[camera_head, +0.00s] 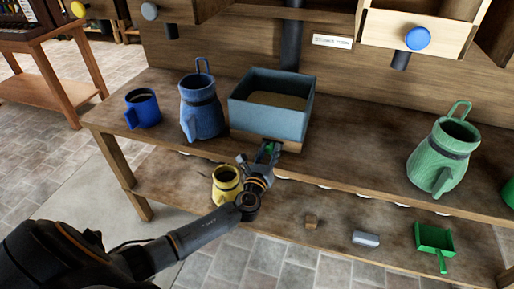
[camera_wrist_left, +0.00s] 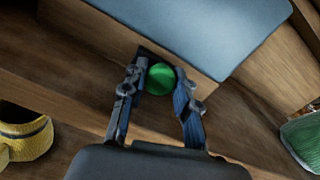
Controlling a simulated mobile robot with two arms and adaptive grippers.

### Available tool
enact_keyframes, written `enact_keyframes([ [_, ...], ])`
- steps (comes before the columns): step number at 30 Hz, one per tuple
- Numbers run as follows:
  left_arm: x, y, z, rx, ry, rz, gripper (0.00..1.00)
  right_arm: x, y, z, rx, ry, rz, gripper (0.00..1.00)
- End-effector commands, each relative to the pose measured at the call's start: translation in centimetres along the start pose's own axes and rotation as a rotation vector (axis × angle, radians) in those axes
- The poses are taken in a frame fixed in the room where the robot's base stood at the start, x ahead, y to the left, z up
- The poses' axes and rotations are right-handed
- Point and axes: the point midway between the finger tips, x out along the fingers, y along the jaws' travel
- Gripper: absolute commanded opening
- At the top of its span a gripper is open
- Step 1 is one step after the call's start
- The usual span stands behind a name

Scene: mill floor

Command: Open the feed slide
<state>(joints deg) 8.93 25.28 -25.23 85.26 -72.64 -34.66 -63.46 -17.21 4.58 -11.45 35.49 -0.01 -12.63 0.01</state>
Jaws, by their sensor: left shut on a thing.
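A green round knob (camera_wrist_left: 160,79) sits on the front of a wooden board (camera_wrist_left: 205,85) below the blue-grey bin (camera_head: 269,121). My left gripper (camera_head: 268,153) reaches the front of this board in the head view. In the left wrist view its two fingers (camera_wrist_left: 160,92) are closed on either side of the green knob. The bin holds a flat tan material, and a dark pipe (camera_head: 291,45) stands above it. My right gripper is not in view.
A blue mug (camera_head: 143,109) and blue jug (camera_head: 201,108) stand left of the bin, a green jug (camera_head: 443,157) at right. A blue-knobbed wooden box (camera_head: 400,28) is above right.

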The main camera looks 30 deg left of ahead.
Motion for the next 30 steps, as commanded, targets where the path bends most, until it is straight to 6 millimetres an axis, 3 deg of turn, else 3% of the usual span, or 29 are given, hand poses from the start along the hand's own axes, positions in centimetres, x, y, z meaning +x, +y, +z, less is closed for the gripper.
enact_keyframes([
  [8,0.0,-0.2,0.0,0.002,0.000,-0.002,0.00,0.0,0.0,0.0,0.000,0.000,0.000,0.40],
  [9,0.0,-0.2,0.0,0.002,0.000,-0.002,0.31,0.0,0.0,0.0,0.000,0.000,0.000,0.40],
  [12,0.0,-0.2,0.0,0.002,0.000,-0.001,0.52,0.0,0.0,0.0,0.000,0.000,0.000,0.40],
  [23,-0.2,-0.2,-0.1,0.002,0.001,-0.002,0.54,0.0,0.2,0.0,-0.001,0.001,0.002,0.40],
  [30,-3.8,-0.2,-0.2,0.001,0.003,-0.003,0.54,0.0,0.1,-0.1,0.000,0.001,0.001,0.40],
])
